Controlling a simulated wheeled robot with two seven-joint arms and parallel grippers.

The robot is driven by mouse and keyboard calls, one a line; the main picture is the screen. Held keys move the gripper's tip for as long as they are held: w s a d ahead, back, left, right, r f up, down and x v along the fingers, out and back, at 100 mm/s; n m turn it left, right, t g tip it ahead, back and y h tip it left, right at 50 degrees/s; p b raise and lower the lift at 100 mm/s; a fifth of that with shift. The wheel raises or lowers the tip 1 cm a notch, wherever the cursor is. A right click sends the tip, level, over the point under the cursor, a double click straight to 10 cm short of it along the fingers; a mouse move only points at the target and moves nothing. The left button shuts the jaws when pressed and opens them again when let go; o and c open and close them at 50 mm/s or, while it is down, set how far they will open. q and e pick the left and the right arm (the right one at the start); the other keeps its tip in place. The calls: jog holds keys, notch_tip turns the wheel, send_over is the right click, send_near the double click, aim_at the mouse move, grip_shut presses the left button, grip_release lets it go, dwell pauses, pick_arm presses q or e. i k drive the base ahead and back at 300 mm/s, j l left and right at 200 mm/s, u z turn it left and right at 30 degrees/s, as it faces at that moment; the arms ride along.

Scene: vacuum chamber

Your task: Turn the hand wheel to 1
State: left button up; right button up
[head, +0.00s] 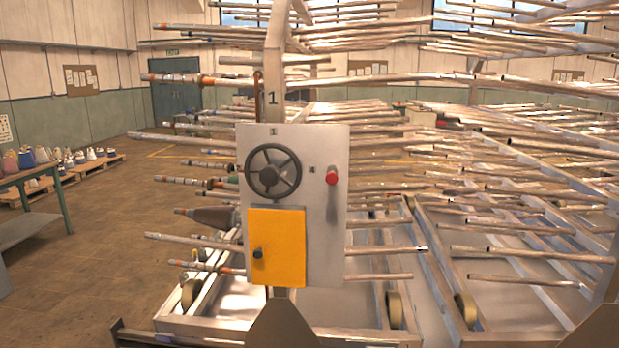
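The dark hand wheel (273,171) is mounted on the upper left of a grey metal panel (327,230). It has several spokes and a round hub. A small label "1" (273,132) sits above the wheel, and a small label that looks like "4" (311,170) sits to its right. I cannot tell which label the wheel is set to. Neither of my grippers shows in the head view, and nothing touches the wheel.
An orange cover (277,246) with a black knob (258,253) is below the wheel. A red-ended handle (332,176) is to its right. Racks of metal pipes (480,250) on wheeled frames stand behind. Open floor (90,250) and a table (35,180) are at the left.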

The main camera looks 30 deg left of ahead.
aim_at(270, 176)
jog(key=u, duration=1.3)
